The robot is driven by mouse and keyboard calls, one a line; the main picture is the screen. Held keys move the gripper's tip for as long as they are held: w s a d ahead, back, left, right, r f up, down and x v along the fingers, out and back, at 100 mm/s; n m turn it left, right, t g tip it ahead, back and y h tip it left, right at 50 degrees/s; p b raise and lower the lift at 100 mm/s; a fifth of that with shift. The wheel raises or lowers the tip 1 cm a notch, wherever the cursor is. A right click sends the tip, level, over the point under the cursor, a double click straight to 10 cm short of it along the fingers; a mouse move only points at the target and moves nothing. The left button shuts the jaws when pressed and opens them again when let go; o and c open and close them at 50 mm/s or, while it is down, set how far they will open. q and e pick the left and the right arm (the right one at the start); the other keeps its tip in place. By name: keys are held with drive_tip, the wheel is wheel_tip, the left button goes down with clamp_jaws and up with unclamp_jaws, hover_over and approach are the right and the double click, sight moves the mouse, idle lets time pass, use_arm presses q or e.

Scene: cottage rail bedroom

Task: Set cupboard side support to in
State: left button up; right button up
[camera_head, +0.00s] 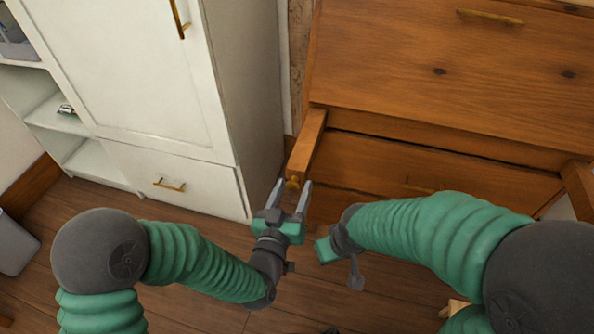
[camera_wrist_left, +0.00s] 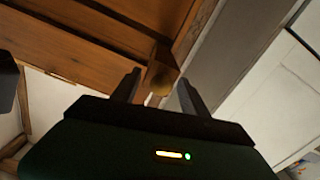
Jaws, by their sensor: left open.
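The wooden side support (camera_head: 308,145) sticks out from the left side of the brown cupboard (camera_head: 420,75), with a small brass knob (camera_head: 293,183) on its front end. My left gripper (camera_head: 293,187) is open, with one finger on each side of the knob. In the left wrist view the knob (camera_wrist_left: 159,84) shows between the two fingertips (camera_wrist_left: 157,82), with the support behind it. I cannot tell whether the fingers touch it. My right gripper (camera_head: 325,252) is low in the middle of the head view, away from the support; its fingers are not clear.
Another wooden support (camera_head: 579,186) sticks out at the cupboard's right side. Drawers with brass handles lie between the supports. A white wardrobe (camera_head: 140,75) stands close on the left, with its side panel near the left support. Wooden floor (camera_head: 200,225) is open in front.

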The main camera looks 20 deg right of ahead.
use_arm(q)
drive_tip(key=shift+a+r, duration=0.2)
drive_tip(key=shift+a, duration=0.3)
drive_tip(key=shift+c, duration=0.5)
drive_tip(key=shift+d+f, duration=0.1)
drive_tip(key=shift+d, duration=0.25)
drive_tip(key=c, duration=1)
clamp_jaws()
drive_tip(key=shift+a+f, duration=0.15)
